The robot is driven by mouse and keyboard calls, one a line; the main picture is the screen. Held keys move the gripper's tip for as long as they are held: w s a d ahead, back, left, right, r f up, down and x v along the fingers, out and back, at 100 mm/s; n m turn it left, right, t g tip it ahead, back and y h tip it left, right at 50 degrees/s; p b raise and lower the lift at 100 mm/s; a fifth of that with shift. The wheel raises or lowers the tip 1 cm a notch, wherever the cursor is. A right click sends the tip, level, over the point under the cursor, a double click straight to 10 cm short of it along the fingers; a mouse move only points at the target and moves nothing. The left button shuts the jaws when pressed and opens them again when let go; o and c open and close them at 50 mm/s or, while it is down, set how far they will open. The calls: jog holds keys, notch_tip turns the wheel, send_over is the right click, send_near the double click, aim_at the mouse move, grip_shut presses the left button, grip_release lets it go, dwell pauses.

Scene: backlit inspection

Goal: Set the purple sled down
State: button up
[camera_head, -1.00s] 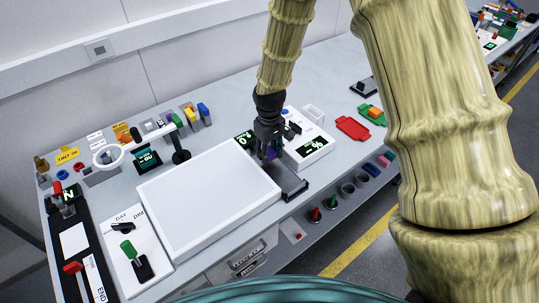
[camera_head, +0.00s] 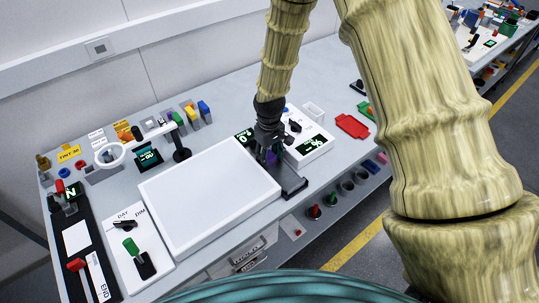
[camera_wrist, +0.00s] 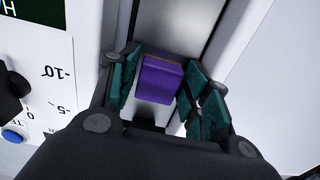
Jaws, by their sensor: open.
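The purple sled (camera_wrist: 160,80) sits on a grey metal track (camera_wrist: 173,30) in the wrist view. In the head view only a small purple patch (camera_head: 271,157) of it shows beneath my gripper (camera_head: 268,150), beside the right edge of the white light panel (camera_head: 208,195). My gripper (camera_wrist: 160,88) is open, with one teal-padded finger on each side of the sled. A narrow gap shows beside the sled's left face; contact on the right side is hard to tell. The dark base of the track (camera_head: 293,187) reaches toward the table's front edge.
A white instrument box with a dial and display (camera_head: 309,147) stands close to the right of my gripper. A ring magnifier on a stand (camera_head: 110,156) is at the left. A red plate (camera_head: 352,125) lies at the right. Small coloured blocks line the back.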

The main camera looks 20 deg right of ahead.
aim_at(270, 156)
jog(key=shift+r, duration=0.2)
notch_tip(270, 156, up, 12)
jog(key=b, duration=0.4)
dwell(0.4)
